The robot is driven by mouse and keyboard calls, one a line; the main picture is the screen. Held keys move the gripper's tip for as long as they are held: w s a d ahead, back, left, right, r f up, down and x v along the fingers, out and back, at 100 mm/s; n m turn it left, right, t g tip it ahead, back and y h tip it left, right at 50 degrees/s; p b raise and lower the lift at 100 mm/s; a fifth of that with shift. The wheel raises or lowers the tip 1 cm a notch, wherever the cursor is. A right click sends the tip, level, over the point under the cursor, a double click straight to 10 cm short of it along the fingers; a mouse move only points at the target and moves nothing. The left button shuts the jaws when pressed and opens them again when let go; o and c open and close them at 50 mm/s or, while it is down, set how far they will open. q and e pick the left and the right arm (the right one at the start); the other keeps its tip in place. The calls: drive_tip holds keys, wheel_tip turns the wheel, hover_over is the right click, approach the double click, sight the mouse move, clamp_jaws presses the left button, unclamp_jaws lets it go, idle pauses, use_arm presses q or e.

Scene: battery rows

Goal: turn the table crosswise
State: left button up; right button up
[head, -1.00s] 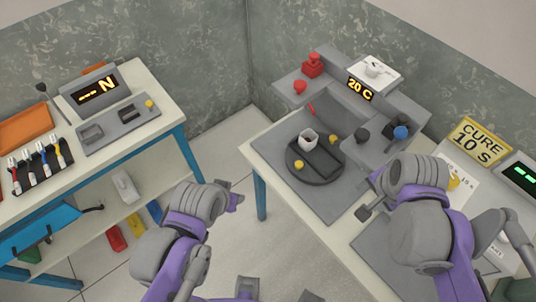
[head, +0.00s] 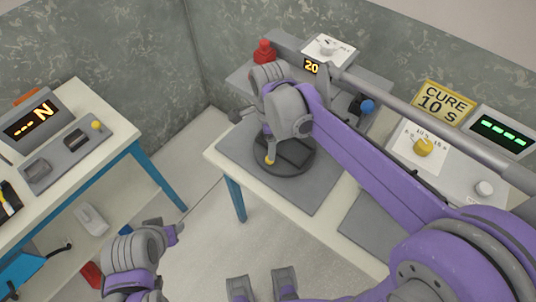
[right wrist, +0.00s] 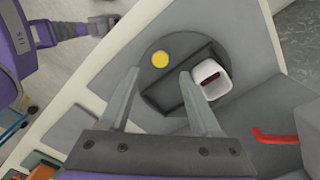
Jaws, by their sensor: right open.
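The round dark turntable (head: 290,168) sits on a grey mat on the right bench and is partly hidden by my right arm in the head view. The right wrist view shows the turntable (right wrist: 152,95) with a raised rectangular trough across it, a yellow knob (right wrist: 160,59) near its edge and a white square cup (right wrist: 212,79) at the opposite side. My right gripper (right wrist: 160,72) is open and empty above the turntable, one fingertip close to the cup; contact cannot be told. My left gripper (head: 176,232) is low, left of the bench; its jaws are unclear.
A red lever (right wrist: 275,137) lies beside the turntable. A red button (head: 264,50), a temperature display (head: 312,67) and a blue knob (head: 367,106) stand behind. The CURE sign (head: 443,102) and yellow dial (head: 424,147) are at right. A side table (head: 120,130) stands left.

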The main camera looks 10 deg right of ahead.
wheel_tip(320, 180, down, 6)
drive_tip(key=shift+f, duration=0.1)
drive_tip(key=shift+c, duration=0.2)
clamp_jaws()
idle(1.4)
